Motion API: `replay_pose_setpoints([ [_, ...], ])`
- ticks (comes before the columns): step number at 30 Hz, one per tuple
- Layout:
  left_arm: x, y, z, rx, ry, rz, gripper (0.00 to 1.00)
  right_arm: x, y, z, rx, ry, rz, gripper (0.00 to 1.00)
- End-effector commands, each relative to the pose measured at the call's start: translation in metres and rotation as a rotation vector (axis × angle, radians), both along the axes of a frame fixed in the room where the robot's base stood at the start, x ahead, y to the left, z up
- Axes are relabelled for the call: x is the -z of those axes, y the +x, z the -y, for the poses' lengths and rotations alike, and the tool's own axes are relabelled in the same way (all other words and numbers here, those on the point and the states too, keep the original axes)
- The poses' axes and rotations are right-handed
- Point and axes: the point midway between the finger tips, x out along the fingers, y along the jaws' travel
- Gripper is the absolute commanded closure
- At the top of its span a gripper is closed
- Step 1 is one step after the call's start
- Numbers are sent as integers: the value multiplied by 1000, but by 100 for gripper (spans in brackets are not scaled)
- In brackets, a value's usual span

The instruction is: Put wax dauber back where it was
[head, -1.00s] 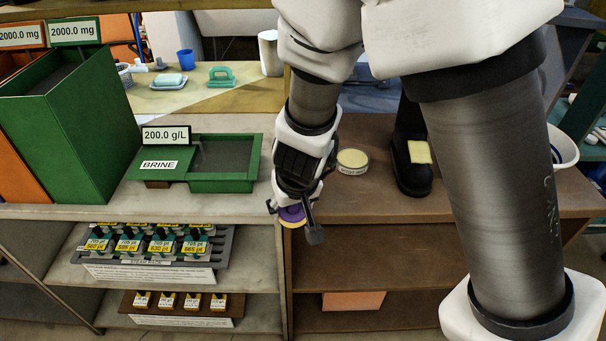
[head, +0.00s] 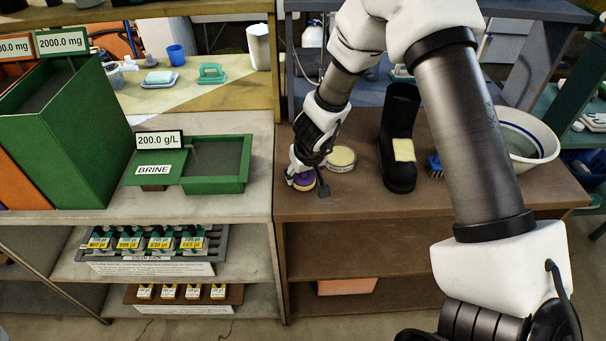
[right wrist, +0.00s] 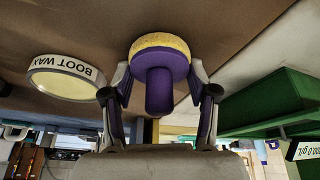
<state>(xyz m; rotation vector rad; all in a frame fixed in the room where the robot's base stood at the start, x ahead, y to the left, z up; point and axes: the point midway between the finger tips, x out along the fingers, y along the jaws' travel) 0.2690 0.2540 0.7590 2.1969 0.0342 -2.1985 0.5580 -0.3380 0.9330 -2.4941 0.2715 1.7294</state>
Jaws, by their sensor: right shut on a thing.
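The wax dauber is a purple knob with a round yellow pad; it shows in the head view (head: 303,182) and in the right wrist view (right wrist: 160,66). My right gripper (head: 306,178) is shut on its purple handle, with one finger on each side in the right wrist view (right wrist: 160,88). It holds the dauber at the front left of the brown bench (head: 450,198), pad facing the bench top. I cannot tell whether the pad touches the wood. My left gripper is not in view.
A black boot (head: 399,120) with a yellow patch stands right of the tin. A blue brush (head: 434,166) and a white bowl (head: 528,140) are farther right. The green brine tray (head: 215,186) is on the grey bench to the left. The brown bench's front strip is clear.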

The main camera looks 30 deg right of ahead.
Motion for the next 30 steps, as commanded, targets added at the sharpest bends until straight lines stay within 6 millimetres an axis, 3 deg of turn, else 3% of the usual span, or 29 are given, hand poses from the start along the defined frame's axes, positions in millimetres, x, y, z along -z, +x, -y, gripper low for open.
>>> replay_pose_setpoints([
  [4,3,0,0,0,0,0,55,5,0,0,-1,0,0,85],
  [5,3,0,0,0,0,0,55,5,0,0,-1,0,0,38],
  [6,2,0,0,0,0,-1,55,4,0,0,-1,0,0,24],
  [7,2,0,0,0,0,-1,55,4,0,0,-1,0,0,16],
  [16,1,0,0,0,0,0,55,3,0,0,0,0,0,16],
  [19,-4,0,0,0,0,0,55,-6,0,0,1,1,1,16],
  [30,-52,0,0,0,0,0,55,-91,-30,-8,0,1,1,16],
])
